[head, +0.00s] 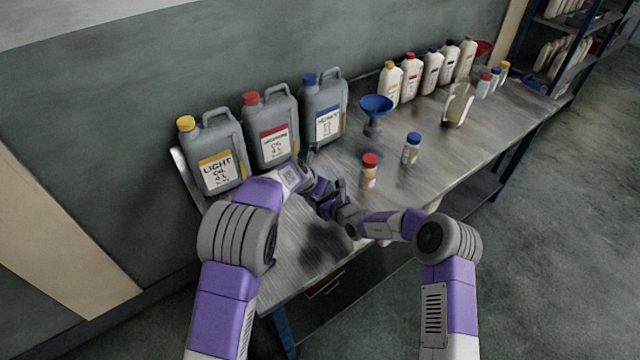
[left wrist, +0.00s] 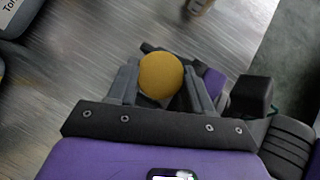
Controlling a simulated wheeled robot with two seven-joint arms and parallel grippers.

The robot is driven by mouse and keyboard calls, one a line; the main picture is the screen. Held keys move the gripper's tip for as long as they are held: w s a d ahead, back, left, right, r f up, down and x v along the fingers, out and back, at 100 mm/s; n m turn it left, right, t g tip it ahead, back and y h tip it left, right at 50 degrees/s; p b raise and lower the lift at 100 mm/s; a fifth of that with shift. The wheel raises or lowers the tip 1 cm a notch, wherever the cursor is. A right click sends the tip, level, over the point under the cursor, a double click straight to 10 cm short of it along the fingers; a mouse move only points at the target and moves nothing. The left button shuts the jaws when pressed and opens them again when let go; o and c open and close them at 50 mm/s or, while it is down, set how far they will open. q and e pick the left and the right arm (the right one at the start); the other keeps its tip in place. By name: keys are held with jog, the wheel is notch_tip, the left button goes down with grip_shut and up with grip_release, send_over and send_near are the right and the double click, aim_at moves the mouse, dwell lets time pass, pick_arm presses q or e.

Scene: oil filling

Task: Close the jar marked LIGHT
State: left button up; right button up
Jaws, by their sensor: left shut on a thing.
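In the left wrist view my left gripper (left wrist: 165,84) is shut on a round yellow lid (left wrist: 160,75), seen from above. What is under the lid is hidden, so I cannot tell whether it sits on a jar. No label reading LIGHT shows on a small jar. In the head view my left gripper (head: 322,190) and my right gripper (head: 337,206) meet close together above the near part of the table. The right fingers are mostly hidden, and I cannot tell what they hold.
Grey canisters stand along the wall, including a yellow-capped one labelled LIGHT (head: 214,155). A red-lidded jar (head: 369,172), a blue-lidded jar (head: 411,149) and a blue funnel (head: 376,108) stand right of my grippers. Several bottles (head: 411,78) stand farther back. The table (head: 455,135) is clear between.

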pick_arm(q)
jog(key=shift+a+f, duration=0.1)
jog(key=shift+f, duration=0.3)
jog(key=shift+s+f, duration=0.15)
jog(key=shift+f, duration=0.1)
jog(key=shift+a+f, duration=0.1)
jog(key=shift+a, duration=0.05)
jog(key=shift+r, duration=0.25)
jog(key=shift+s+d+r, duration=0.15)
jog(key=shift+d+r, duration=0.05)
jog(key=shift+d, duration=0.05)
dwell(0.8)
